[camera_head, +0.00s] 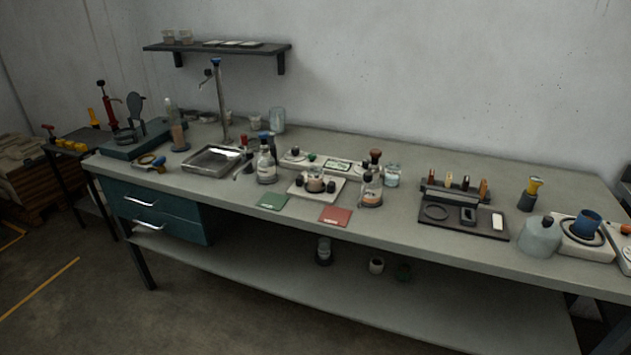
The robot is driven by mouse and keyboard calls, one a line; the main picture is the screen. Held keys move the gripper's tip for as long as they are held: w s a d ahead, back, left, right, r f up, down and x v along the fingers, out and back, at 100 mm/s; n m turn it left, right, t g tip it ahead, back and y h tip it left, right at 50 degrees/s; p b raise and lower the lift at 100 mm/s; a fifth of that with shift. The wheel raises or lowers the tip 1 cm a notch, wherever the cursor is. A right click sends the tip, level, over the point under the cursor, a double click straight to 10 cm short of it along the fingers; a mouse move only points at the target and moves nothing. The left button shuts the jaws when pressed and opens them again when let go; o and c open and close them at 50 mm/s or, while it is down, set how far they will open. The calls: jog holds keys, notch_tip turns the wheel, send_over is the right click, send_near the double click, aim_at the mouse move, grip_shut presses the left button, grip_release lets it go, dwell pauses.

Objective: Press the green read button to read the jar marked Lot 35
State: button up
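A pale instrument with a small display (338,165) stands at the middle of the bench. A small green knob or button (312,156) shows on it, left of the display. In front is a light plate (328,196) bearing a small jar (315,184) between dark pieces. A dark-capped bottle with a pale label (267,168) stands left of the plate, and another bottle with brownish contents (371,191) stands at its right. A glass jar (392,177) is behind that bottle. The labels are too small to read, so I cannot tell which is Lot 35. My gripper is not in view.
A green mat (272,202) and a red mat (335,216) lie at the bench's front edge. A metal tray (213,160) and tap (219,100) are left. A dark tool tray (440,216) and squat flask (539,238) are right. Bench space left of the tool tray is clear.

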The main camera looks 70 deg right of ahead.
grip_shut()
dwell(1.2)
